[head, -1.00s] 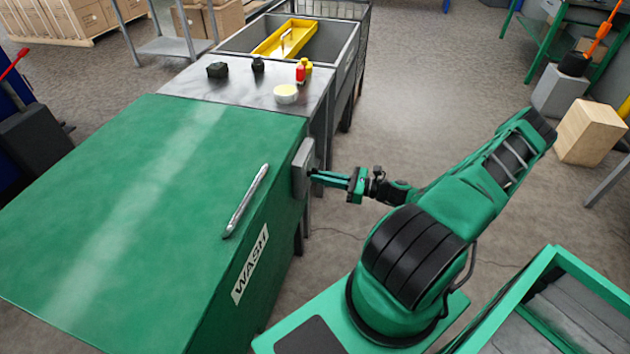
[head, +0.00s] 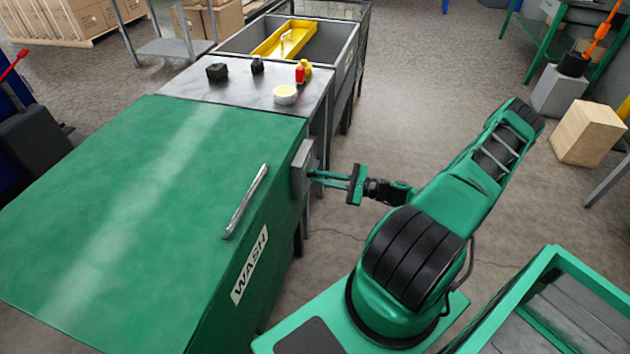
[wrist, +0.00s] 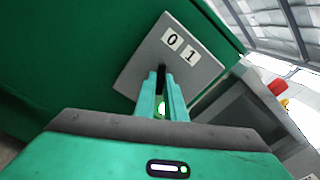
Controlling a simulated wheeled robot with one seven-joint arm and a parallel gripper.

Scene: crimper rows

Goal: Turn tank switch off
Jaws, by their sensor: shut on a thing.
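The green wash tank (head: 140,210) has a WASH label on its side. A grey switch box (head: 301,168) is fixed to the side near the tank's far right corner. In the wrist view the box face (wrist: 150,55) carries white 0 and 1 plates, and its black knob (wrist: 162,72) sits below them. My gripper (head: 313,176) reaches the box from the right. In the wrist view its green fingers (wrist: 161,88) are shut on the knob, one on each side. The fingers hide part of the knob, and I cannot tell which number it points to.
A metal bar handle (head: 245,202) lies along the tank's lid edge. A grey table (head: 230,95) beyond it bears small black parts, a red and yellow item and a white tub (head: 285,94).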

